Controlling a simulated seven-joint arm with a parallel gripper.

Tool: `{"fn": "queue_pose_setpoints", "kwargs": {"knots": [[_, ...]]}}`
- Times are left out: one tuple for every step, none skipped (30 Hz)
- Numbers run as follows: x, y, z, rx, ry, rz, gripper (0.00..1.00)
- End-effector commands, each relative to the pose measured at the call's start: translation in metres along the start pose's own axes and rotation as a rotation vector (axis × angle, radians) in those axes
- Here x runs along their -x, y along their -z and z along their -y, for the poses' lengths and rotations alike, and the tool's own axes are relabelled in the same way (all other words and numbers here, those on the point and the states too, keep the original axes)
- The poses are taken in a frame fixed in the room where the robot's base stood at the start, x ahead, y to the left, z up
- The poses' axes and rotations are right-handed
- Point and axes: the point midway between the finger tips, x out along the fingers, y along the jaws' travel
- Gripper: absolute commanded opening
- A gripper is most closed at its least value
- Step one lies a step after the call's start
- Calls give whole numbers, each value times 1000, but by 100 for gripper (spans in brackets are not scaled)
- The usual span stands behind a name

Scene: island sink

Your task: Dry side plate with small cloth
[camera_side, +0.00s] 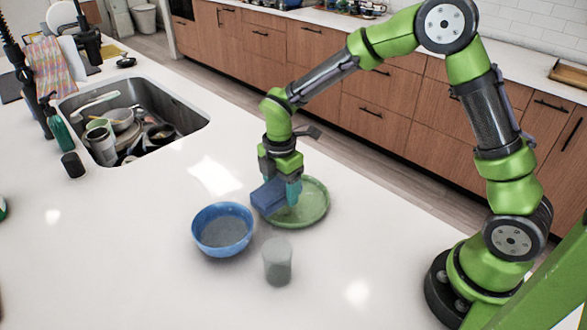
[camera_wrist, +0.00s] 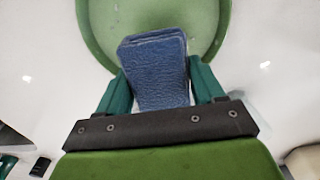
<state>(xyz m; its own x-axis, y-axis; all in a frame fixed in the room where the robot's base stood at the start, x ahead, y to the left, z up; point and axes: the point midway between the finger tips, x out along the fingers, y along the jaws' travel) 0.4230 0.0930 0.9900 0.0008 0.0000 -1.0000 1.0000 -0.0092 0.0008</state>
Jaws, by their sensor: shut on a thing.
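The side plate (camera_side: 313,206) is green and lies flat on the white counter. In the wrist view the plate (camera_wrist: 97,28) fills the top middle. The small cloth (camera_side: 267,196) is blue and folded into a pad. My gripper (camera_side: 290,186) is shut on the cloth and holds it over the left part of the plate. In the wrist view the cloth (camera_wrist: 155,62) sits between the two teal fingers of my gripper (camera_wrist: 158,85), with its far end over the plate. I cannot tell whether the cloth touches the plate.
A blue bowl (camera_side: 222,230) stands left of the plate, and a grey cup (camera_side: 278,262) stands in front of it. A sink (camera_side: 180,112) with several dishes is at the back left, with a green bottle (camera_side: 58,130) beside it. The counter to the front is clear.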

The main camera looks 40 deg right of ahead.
Motion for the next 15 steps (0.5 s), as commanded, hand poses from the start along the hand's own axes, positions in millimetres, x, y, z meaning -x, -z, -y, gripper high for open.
{"fn": "queue_pose_setpoints", "kwargs": {"knots": [[-6, 0, 1, 0, 3, 0, 39], [-8, 0, 0, 0, 3, 0, 39], [-12, 0, 1, 0, 3, 0, 39], [-14, 0, 1, 0, 3, 0, 39], [-19, 0, 1, 1, 3, 1, 39], [-24, 0, 1, 0, 4, 1, 39], [-24, -5, 0, -2, 3, 1, 39], [-24, -8, 0, -2, 1, 1, 39], [-25, -12, 0, -3, 1, 1, 39], [-24, -14, 0, -3, 0, 1, 39], [-24, -17, 0, -2, 0, 1, 39], [-25, -21, 0, -2, 0, 1, 39], [-25, -24, 0, -2, 0, 1, 39], [-25, -26, 0, -3, 0, 1, 39], [-25, -30, 0, -2, 0, 1, 39]]}}
